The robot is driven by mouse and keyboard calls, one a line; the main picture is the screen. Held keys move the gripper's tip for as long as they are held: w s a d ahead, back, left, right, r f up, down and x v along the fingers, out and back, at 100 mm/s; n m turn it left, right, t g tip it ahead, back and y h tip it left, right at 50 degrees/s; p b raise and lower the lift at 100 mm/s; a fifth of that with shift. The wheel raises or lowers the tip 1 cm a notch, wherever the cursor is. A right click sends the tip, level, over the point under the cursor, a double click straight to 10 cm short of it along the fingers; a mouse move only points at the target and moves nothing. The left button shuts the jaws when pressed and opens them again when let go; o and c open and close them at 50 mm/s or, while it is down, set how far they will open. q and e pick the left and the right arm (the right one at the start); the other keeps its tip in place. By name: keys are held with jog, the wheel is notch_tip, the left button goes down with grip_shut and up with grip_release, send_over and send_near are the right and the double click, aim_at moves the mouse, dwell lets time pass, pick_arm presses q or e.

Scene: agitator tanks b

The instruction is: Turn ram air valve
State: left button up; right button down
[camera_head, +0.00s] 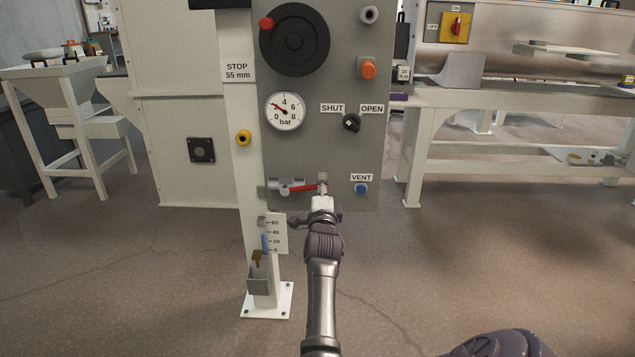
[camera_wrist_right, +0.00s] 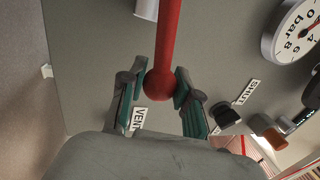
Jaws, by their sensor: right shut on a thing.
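The ram air valve has a silver body (camera_head: 283,184) low on the grey panel and a red lever (camera_head: 304,188) lying about level, its end to the right. My right gripper (camera_head: 322,190) is at that end. In the right wrist view the red lever (camera_wrist_right: 167,42) runs down to a rounded end between the two teal-padded fingers of my right gripper (camera_wrist_right: 160,88), which is shut on it. My left gripper is not in view.
Beside the lever is a blue VENT button (camera_head: 361,189). Above are a black SHUT/OPEN knob (camera_head: 351,122) and a pressure gauge (camera_head: 285,110) with its needle pointing upper left. A ram scale (camera_head: 273,233) stands below left. The floor in front is clear.

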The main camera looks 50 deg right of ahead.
jog(key=shift+f+m+g, duration=0.3)
jog(key=shift+f+m, duration=0.6)
jog(key=shift+m, duration=0.4)
jog(key=shift+f, duration=0.1)
jog(key=c, duration=0.8)
grip_release()
notch_tip(320, 180, up, 10)
jog(key=shift+s+d+r, duration=0.1)
